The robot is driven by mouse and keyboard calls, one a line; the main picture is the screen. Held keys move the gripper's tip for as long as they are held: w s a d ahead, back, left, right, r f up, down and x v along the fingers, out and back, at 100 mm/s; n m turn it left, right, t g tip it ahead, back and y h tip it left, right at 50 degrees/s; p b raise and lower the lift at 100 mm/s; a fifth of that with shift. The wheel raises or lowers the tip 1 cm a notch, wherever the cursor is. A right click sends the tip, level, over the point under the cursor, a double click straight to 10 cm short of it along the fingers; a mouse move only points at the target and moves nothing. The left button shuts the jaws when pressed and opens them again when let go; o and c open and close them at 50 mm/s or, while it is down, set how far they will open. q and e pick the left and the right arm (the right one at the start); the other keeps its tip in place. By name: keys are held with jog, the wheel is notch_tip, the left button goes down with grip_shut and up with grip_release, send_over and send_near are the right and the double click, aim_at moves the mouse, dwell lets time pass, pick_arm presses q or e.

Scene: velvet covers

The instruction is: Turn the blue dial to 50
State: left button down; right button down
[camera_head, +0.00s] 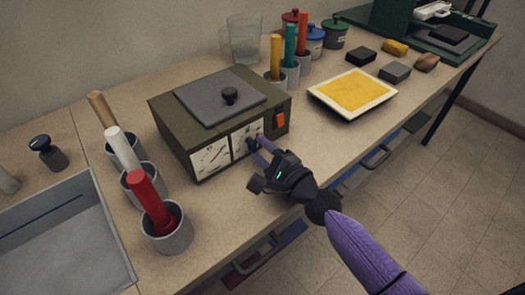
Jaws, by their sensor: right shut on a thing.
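An olive-green box (170,108) with two white dial faces stands on the workbench. The left face (212,158) carries a dark pointer. The right face (239,145) is partly covered by my right gripper (252,146), whose purple fingers are shut on the blue dial (250,140) at the box's front. The dial is mostly hidden by the fingers, and its reading is too small to tell. My left gripper is not in view.
An orange switch (280,121) sits right of the dials. Cups with coloured sticks, such as a red stick (147,196), stand left of the box. A grey tray (112,232) is at the left. A yellow-filled square tray (386,102) lies to the right.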

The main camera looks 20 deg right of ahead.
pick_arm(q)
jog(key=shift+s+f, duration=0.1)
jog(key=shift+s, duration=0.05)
pick_arm(e)
jog(key=shift+n, duration=0.5)
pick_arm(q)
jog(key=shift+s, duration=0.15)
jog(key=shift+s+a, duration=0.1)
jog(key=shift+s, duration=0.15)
pick_arm(e)
jog(key=shift+c, duration=1.4)
grip_release()
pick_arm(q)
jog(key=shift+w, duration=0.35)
